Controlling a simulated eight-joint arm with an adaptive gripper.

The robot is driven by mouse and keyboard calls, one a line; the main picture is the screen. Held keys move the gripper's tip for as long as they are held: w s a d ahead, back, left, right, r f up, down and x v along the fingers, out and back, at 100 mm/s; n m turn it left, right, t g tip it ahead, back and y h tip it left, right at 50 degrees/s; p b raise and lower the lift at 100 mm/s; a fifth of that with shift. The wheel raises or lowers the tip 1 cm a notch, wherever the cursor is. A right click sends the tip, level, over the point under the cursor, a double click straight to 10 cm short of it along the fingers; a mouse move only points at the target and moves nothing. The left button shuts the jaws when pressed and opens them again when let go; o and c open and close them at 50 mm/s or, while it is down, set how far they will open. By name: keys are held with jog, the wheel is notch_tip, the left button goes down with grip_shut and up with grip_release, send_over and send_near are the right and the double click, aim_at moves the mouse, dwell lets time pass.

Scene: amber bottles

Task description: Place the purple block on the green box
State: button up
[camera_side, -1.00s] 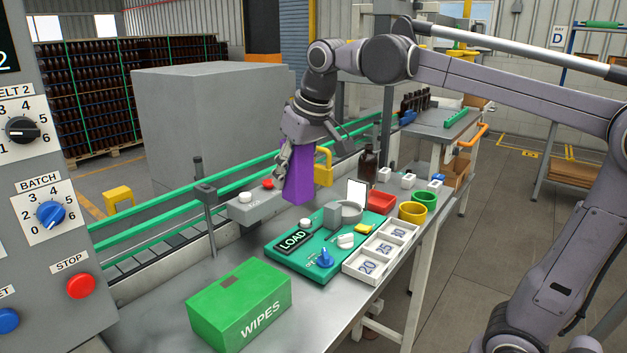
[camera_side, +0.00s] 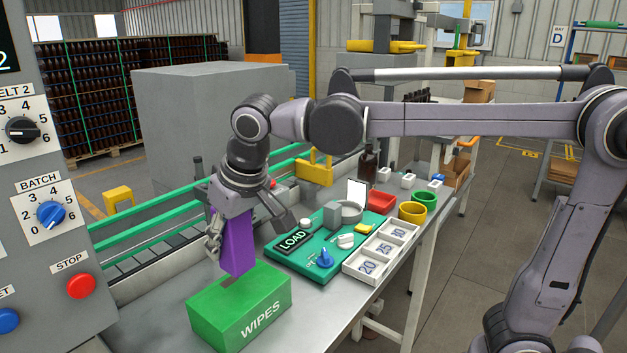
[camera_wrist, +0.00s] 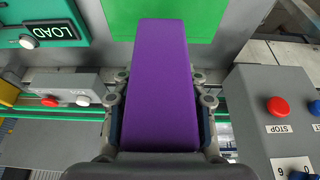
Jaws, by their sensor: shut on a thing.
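The purple block (camera_side: 237,246) is held upright in my gripper (camera_side: 226,236), which is shut on it. The green box (camera_side: 240,309), marked WIPES, stands on the metal bench at the front. In the side view the block's lower end is over the back part of the box top, close to it; I cannot tell whether they touch. In the wrist view the purple block (camera_wrist: 161,85) fills the middle, between the fingers of my gripper (camera_wrist: 160,115). The green box (camera_wrist: 205,18) shows behind its far end.
A green LOAD panel (camera_side: 303,262) with knobs lies right of the box. Beyond it are a white numbered tray (camera_side: 368,268), a yellow cup (camera_side: 412,212) and a red bin (camera_side: 382,200). A grey control cabinet (camera_side: 60,200) with a red STOP button stands at left.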

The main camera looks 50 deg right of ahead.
aim_at(239, 221)
jog(key=shift+a+f, duration=0.25)
jog(key=shift+f, duration=1.9)
jog(key=shift+f, duration=0.1)
jog(key=o, duration=1.3)
jog(key=shift+c, duration=0.2)
jog(key=v, duration=1.2)
